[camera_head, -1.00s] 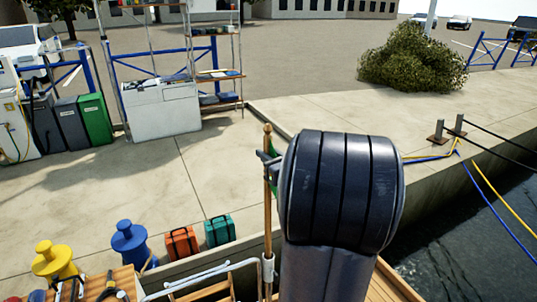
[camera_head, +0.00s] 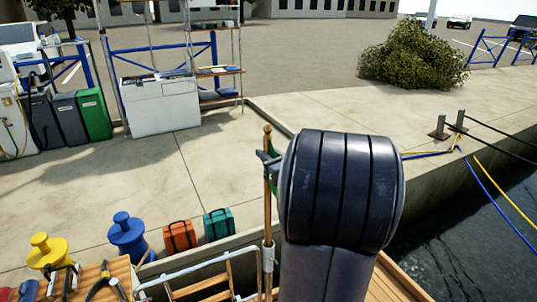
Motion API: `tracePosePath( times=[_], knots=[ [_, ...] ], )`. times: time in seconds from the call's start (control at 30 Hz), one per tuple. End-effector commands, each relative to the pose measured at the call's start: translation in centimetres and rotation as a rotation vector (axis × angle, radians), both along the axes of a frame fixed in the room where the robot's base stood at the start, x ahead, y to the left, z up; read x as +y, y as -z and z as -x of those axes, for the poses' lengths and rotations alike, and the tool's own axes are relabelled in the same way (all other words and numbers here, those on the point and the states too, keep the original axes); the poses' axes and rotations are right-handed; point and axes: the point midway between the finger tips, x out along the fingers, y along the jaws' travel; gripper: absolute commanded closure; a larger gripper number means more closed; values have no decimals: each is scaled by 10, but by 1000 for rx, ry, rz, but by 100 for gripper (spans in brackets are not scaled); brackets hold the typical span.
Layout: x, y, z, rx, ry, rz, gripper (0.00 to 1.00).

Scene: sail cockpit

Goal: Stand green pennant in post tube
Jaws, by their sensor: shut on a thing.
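The green pennant (camera_head: 273,177) is on an upright wooden staff (camera_head: 267,212) with a rounded top. Most of its cloth is hidden behind my dark arm. My gripper (camera_head: 267,158) is shut on the staff near the pennant's upper part and holds it about upright. The post tube (camera_head: 267,257) is a pale sleeve on the boat's rail, in line with the staff's lower part. The staff appears to run down to or into the tube. I cannot tell how deep it sits.
A blue bollard (camera_head: 127,236), a yellow bollard (camera_head: 46,252), an orange case (camera_head: 180,236) and a teal case (camera_head: 218,224) stand along the quay edge. Tools lie on a wooden surface (camera_head: 118,268) at lower left. A metal rail (camera_head: 200,266) runs beside the tube.

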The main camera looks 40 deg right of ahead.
Motion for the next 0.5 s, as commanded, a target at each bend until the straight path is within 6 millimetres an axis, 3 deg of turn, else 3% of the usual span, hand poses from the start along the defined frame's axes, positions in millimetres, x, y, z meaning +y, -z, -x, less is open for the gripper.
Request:
tracePosePath(
  times=[0.1,0.13,0.4,0.5],
  knots=[
    [0,-1,0,-1,0,0,100],
    [0,-1,0,-1,0,0,77],
    [0,-1,0,0,0,0,55],
    [0,-1,0,0,0,0,53]
  ],
)
